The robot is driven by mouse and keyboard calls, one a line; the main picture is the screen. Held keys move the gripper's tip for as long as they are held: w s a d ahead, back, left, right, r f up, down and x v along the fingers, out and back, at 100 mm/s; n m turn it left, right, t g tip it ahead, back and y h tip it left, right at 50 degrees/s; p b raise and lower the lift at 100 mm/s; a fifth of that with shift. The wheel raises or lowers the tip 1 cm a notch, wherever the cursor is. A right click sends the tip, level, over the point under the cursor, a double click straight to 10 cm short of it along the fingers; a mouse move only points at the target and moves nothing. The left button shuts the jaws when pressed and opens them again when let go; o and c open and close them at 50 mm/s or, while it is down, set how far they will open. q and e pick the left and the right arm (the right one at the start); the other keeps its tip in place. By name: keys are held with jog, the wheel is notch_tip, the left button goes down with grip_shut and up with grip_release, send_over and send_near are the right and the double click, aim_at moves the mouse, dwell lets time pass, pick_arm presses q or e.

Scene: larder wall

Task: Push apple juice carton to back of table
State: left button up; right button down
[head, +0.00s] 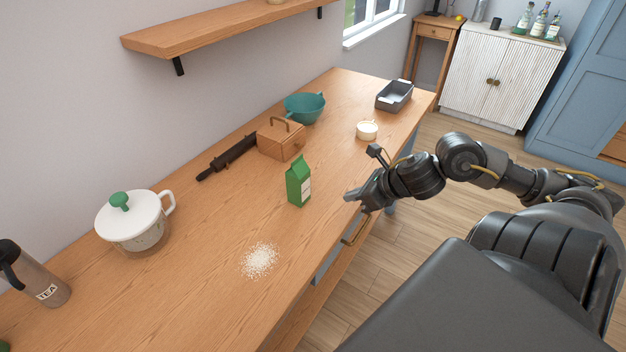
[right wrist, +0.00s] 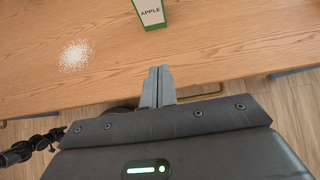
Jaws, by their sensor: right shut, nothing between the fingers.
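The green apple juice carton (head: 298,183) stands upright on the wooden table (head: 215,225), nearer the front edge than the wall. In the right wrist view the carton (right wrist: 150,12) shows its white label reading APPLE, cut off by the top of the picture. My right gripper (head: 350,196) is at the table's front edge, to the right of the carton and apart from it. In the right wrist view its fingers (right wrist: 160,72) are shut together, empty, and point towards the carton across a short gap of bare wood. My left gripper is not in view.
White grains (head: 259,260) lie spilled in front of the carton. A white round dish (head: 367,131) and grey tray (head: 394,96) stand further right. A lidded pot (head: 134,222) stands left.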

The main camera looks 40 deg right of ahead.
aim_at(307, 199)
jog(key=p+x, duration=0.1)
jog(key=x, duration=0.9)
jog(key=shift+w+a+p, duration=0.15)
jog(key=shift+w+p, duration=0.1)
jog(key=shift+p, duration=0.15)
jog(key=shift+w+a+r+p, duration=0.15)
jog(key=shift+w+p, duration=0.25)
jog(key=shift+w, duration=0.2)
jog(key=shift+w+a+r+p, duration=0.15)
jog(key=shift+w+p, duration=0.2)
jog(key=shift+w, duration=0.2)
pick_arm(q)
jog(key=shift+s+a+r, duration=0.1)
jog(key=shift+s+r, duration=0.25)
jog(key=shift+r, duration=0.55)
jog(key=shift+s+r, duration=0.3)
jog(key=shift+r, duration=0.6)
pick_arm(e)
jog(key=shift+w+a+f, duration=0.2)
jog(key=shift+w+f, duration=0.05)
jog(key=shift+w, duration=0.35)
